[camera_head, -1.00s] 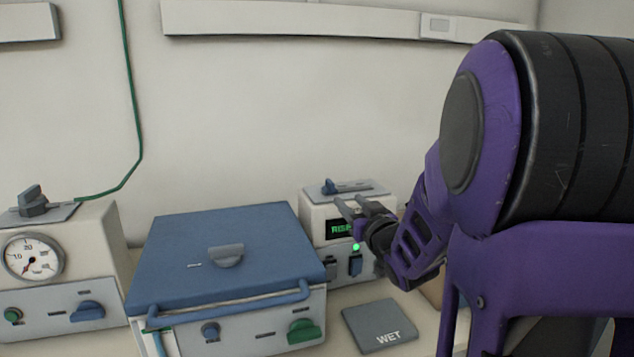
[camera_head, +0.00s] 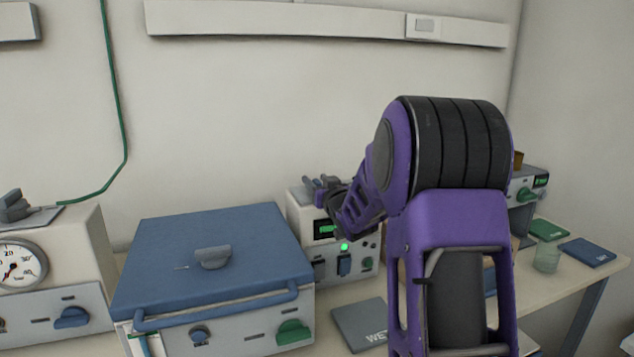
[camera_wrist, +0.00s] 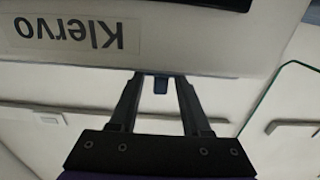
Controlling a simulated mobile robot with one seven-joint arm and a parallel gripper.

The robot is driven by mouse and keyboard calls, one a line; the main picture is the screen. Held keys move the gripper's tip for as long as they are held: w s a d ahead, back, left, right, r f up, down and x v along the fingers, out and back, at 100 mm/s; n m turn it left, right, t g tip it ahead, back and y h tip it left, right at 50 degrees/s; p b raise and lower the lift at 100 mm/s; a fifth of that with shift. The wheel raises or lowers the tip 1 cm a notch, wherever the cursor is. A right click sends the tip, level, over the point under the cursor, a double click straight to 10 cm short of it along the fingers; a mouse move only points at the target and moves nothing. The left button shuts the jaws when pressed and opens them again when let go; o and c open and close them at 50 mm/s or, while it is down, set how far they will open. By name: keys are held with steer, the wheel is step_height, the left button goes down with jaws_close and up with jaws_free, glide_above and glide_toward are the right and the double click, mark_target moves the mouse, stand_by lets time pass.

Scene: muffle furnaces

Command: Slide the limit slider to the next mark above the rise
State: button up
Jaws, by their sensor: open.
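The limit slider is a small dark blue knob (camera_wrist: 160,85) in the wrist view, at the edge of a pale panel. My gripper (camera_wrist: 160,77) is open, with one dark finger on each side of the knob and a gap visible on both sides. In the head view my gripper (camera_head: 316,184) is at the top of a white control box (camera_head: 301,215) and hides much of its top plate. The box's green-lit display (camera_head: 325,228) is partly covered by my wrist, so its text is cut off. The slider's marks are not readable.
A blue-lidded furnace (camera_head: 212,230) stands left of the box, with a gauge unit (camera_head: 75,250) beyond it. A grey pad marked WET (camera_head: 358,318) lies in front. A glass beaker (camera_head: 547,258) and coloured pads stand at the right. The wrist view shows a "Klervo" label (camera_wrist: 68,33).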

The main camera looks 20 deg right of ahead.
jaws_close()
steer(key=shift+d, duration=0.1)
stand_by(1.2)
